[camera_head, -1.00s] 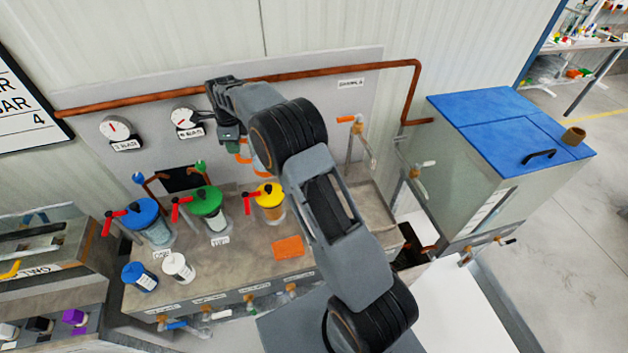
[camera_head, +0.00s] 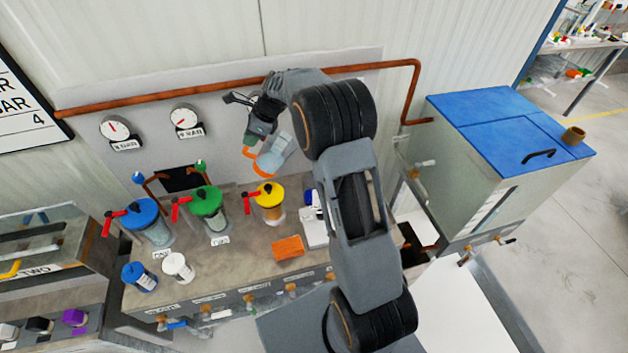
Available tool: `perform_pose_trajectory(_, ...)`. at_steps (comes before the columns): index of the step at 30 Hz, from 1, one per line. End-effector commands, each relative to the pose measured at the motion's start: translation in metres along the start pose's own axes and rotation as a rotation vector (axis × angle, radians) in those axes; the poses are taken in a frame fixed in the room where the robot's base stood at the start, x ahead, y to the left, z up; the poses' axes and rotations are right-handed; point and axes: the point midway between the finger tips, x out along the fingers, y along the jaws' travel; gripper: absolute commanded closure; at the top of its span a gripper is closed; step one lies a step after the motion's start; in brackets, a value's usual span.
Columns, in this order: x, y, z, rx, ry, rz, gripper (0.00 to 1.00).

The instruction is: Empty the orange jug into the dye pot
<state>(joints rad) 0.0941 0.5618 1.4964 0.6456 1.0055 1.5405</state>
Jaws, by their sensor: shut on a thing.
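My gripper (camera_head: 260,132) is shut on the orange jug (camera_head: 275,157), a clear bluish vessel with an orange rim or handle. The jug is held in the air, tilted, above and behind the yellow-lidded pot. Its contents are too small to make out. Three lidded pots with red levers stand on the bench: blue (camera_head: 147,215), green (camera_head: 208,205) and yellow (camera_head: 269,200). I cannot tell which vessel is the dye pot.
A copper pipe (camera_head: 225,82) and two gauges are on the panel behind. A blue tub (camera_head: 140,277), a white tub (camera_head: 178,267) and an orange block (camera_head: 288,246) lie on the bench (camera_head: 240,268). A blue-lidded tank (camera_head: 520,135) stands at right.

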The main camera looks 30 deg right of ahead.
Motion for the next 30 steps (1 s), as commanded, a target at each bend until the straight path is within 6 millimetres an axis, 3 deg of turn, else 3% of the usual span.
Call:
perform_pose_trajectory(15,-0.025,0.0,-0.024,0.003,-0.258,-0.003,1.0)
perform_pose_trajectory(30,-0.03,0.0,-0.032,0.0,-0.369,-0.001,1.0)
